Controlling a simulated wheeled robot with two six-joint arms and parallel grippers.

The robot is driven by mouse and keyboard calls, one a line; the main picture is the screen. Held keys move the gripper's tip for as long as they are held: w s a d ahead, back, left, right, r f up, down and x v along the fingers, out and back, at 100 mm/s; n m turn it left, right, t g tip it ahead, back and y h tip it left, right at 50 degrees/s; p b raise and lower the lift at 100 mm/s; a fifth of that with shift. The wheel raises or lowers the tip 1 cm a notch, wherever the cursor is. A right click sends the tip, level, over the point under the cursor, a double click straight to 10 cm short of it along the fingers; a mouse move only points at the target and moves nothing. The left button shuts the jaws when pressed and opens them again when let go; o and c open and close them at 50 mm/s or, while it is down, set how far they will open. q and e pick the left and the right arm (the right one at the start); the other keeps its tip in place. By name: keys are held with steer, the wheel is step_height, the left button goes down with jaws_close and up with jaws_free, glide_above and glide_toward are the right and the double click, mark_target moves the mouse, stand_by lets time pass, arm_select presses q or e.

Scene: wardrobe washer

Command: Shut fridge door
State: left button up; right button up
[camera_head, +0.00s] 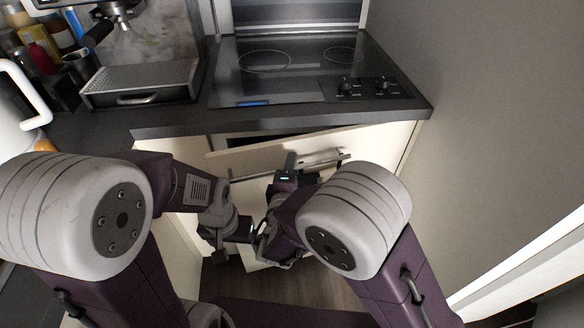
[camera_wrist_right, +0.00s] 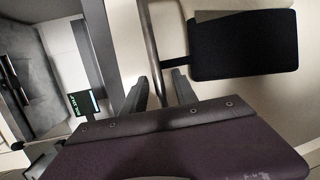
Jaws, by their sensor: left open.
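The cream door (camera_head: 365,142) under the counter, which I take to be the fridge door, stands ajar in the head view. A dark gap shows between its top edge and the counter. Its metal bar handle (camera_head: 325,161) runs along the top of the front. My right gripper (camera_head: 291,160) is at this handle. In the right wrist view the bar (camera_wrist_right: 152,45) passes between the two spread fingers (camera_wrist_right: 160,82). My left gripper (camera_head: 260,238) is open, lower down in front of the door. My arms hide much of the door.
Above the door is the dark counter (camera_head: 175,130) with a glass cooktop (camera_head: 290,75) and a coffee machine (camera_head: 145,80) to its left. A grey wall (camera_head: 480,90) stands close on the right. A strip of floor (camera_head: 325,285) shows below.

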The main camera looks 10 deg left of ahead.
jaws_close()
stand_by(1.3)
